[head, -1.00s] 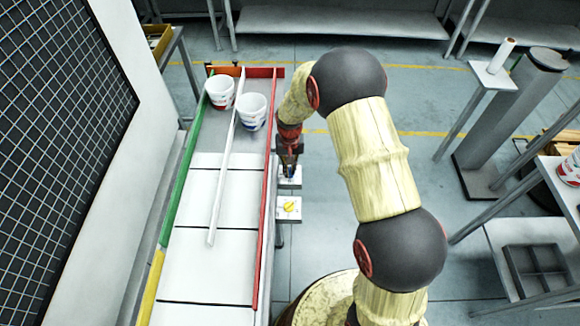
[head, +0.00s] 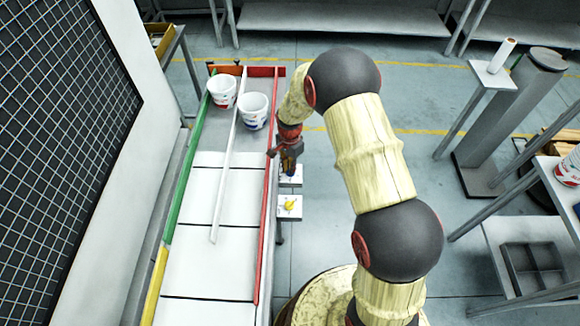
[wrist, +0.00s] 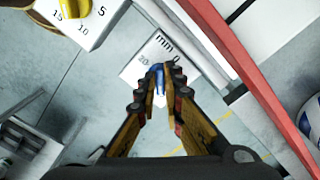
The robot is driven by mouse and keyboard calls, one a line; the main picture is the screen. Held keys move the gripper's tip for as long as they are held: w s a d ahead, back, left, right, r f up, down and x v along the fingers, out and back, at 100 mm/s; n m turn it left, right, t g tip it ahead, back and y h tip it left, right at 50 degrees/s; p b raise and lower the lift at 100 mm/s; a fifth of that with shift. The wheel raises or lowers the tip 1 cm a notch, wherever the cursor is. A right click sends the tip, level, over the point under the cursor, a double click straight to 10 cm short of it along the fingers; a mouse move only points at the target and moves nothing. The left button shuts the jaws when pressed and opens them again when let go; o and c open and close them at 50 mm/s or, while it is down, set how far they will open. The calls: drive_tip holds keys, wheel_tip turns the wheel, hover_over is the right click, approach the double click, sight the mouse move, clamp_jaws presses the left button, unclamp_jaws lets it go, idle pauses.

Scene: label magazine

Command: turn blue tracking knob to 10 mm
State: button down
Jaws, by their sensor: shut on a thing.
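The blue tracking knob (wrist: 157,70) sits on a small white plate (wrist: 182,58) marked "mm", "0" and "20" in the wrist view. My gripper (wrist: 160,88) is shut on the knob, one fingertip on each side of it. The fingers hide part of the knob and of the scale, and I cannot read the exact setting or see a 10 mark. In the head view my gripper (head: 288,165) points down at the white plate (head: 291,182), beside the red rail.
A yellow knob (head: 290,205) on its own white plate is just nearer, also in the wrist view (wrist: 78,10) with marks 5, 10, 15. The red rail (head: 267,200) runs close along the conveyor. Two white tubs (head: 253,110) (head: 222,92) stand on the conveyor.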

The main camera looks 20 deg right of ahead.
drive_tip(key=shift+m, duration=0.6)
drive_tip(key=c, duration=1.9)
unclamp_jaws()
wheel_tip(320, 180, up, 12)
